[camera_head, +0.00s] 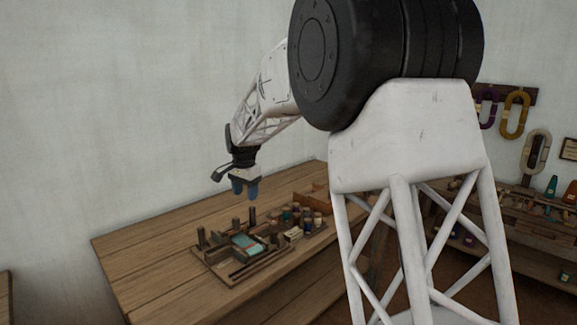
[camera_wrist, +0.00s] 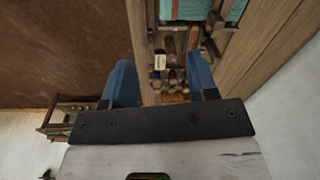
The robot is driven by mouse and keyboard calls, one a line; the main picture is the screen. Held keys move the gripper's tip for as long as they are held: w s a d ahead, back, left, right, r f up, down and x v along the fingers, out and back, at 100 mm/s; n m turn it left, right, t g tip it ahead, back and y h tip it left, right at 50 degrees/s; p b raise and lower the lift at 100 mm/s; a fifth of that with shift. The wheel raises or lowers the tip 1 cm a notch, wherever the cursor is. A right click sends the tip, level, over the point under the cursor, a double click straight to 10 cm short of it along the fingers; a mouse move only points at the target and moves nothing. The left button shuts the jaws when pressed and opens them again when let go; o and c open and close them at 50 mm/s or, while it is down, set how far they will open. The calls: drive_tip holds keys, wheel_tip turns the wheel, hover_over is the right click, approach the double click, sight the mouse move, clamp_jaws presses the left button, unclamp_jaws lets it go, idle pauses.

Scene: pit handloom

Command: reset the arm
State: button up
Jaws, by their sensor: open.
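My gripper (camera_head: 245,189) hangs above the wooden workbench, pointing down, with its two blue fingers apart. It is empty. In the wrist view my gripper (camera_wrist: 160,82) shows its blue fingers spread wide with nothing held between them. Below and beyond the fingers lies part of the bench's wooden tray. My arm crosses the middle of the head view and hides part of the bench's right side.
The wooden workbench (camera_head: 150,262) carries a tray (camera_head: 232,277) with a teal piece (camera_head: 246,242), dark upright posts and several small spools. The bench's left part is bare. A shelf with tools and hanging coloured loops (camera_head: 515,115) stands at the right. A pale wall rises behind.

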drive_tip(key=s+d+r+n, duration=0.2)
drive_tip(key=s+d+r, duration=0.2)
drive_tip(key=s+d, duration=0.75)
drive_tip(key=s+d+r+n, duration=0.1)
drive_tip(key=s+d+r, duration=0.3)
drive_tip(key=s+d, duration=0.75)
drive_tip(key=s+d+f+n, duration=0.1)
drive_tip(key=s+d+f, duration=0.1)
drive_tip(key=s, duration=0.8)
drive_tip(key=s+d+f+n+t, duration=0.1)
drive_tip(key=s+d+f, duration=0.2)
drive_tip(key=s, duration=0.7)
drive_tip(key=s+d+f+n, duration=0.1)
drive_tip(key=s+d, duration=0.3)
drive_tip(key=s, duration=0.6)
drive_tip(key=shift+s+f+t, duration=0.2)
drive_tip(key=shift+f+t, duration=0.2)
drive_tip(key=shift+f, duration=0.45)
drive_tip(key=shift+d, duration=0.1)
